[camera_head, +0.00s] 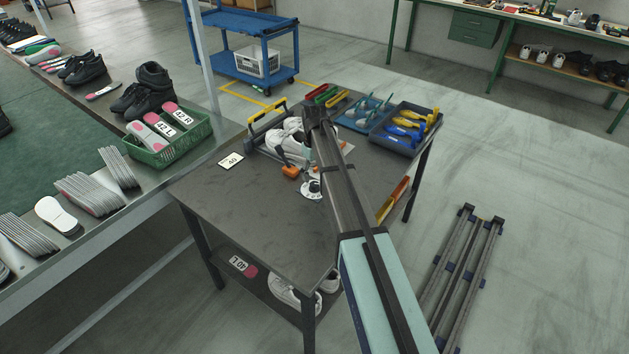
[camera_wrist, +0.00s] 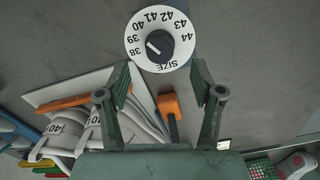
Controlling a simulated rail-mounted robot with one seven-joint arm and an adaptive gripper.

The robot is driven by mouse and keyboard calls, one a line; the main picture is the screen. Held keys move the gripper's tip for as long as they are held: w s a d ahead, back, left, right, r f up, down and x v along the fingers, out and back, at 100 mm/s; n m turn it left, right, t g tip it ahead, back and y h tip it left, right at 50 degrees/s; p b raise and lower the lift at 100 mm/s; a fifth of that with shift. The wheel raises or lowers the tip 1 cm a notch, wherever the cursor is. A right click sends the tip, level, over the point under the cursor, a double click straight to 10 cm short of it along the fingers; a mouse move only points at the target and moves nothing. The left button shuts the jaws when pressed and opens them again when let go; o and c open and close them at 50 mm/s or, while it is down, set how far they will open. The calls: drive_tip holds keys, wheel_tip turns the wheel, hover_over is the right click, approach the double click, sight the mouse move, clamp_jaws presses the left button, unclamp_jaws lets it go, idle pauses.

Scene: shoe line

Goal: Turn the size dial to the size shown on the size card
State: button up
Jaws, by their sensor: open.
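The size dial (camera_wrist: 142,61) is a white disc with black numbers 38 to 44 and the word SIZE around a black knob (camera_wrist: 163,40). The knob's white mark points to the left side, near 38 and 39; I cannot tell which exactly. In the head view the dial (camera_head: 311,189) lies on the dark table, partly hidden by my arm. The size card (camera_head: 231,160) reads 40 and lies near the table's left edge. My gripper (camera_wrist: 160,70) is open and empty, its two fingertips apart on either side of the dial's lower edge, not around the knob.
An orange-handled tool (camera_wrist: 169,104) lies close to the dial, between my fingers in the wrist view. White shoes (camera_head: 287,142) with 40 tags stand behind it. Blue tool trays (camera_head: 375,134) fill the table's back right. The table's front left (camera_head: 240,205) is clear.

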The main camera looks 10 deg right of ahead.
sight(315, 184)
wheel_tip(315, 184, up, 7)
drive_tip(key=shift+f, duration=0.2)
idle(0.4)
